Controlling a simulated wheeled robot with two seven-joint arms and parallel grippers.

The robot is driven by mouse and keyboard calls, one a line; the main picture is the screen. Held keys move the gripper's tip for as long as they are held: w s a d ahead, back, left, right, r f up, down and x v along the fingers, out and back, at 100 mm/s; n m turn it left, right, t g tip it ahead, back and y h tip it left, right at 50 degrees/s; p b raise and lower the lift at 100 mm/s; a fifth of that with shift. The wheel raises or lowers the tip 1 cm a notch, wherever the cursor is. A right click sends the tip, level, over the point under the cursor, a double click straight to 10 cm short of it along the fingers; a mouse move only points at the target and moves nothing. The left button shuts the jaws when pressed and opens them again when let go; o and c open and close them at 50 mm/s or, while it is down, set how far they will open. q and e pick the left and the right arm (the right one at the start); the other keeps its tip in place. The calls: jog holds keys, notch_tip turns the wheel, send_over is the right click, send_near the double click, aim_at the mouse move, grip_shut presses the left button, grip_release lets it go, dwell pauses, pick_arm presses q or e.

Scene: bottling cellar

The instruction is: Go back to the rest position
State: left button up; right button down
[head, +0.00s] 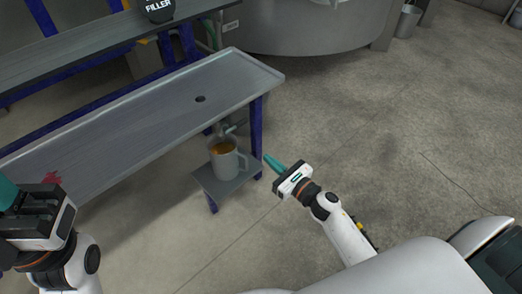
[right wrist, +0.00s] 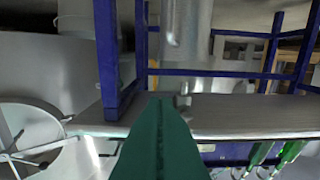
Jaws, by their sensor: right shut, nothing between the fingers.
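My right gripper (head: 269,159) is to the right of the trough table's front leg, over bare floor, with its teal fingers closed together and empty. The fingers also fill the lower middle of the right wrist view (right wrist: 158,125). My left gripper (head: 8,192) is at the left edge of the head view, over the trough's near end. Its teal fingers are partly cut off by the frame, so I cannot tell whether they are apart. A grey jug (head: 223,163) with amber liquid stands upright on a small low shelf (head: 211,187), left of my right gripper and apart from it.
The long grey trough table (head: 150,115) has blue legs and a drain hole. A bench with a black sign (head: 160,10) lies behind it. A large metal tank (head: 300,25) and a bucket (head: 407,21) stand at the back.

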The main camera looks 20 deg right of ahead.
jog(key=shift+s+d, duration=0.1)
jog(key=shift+s, duration=0.3)
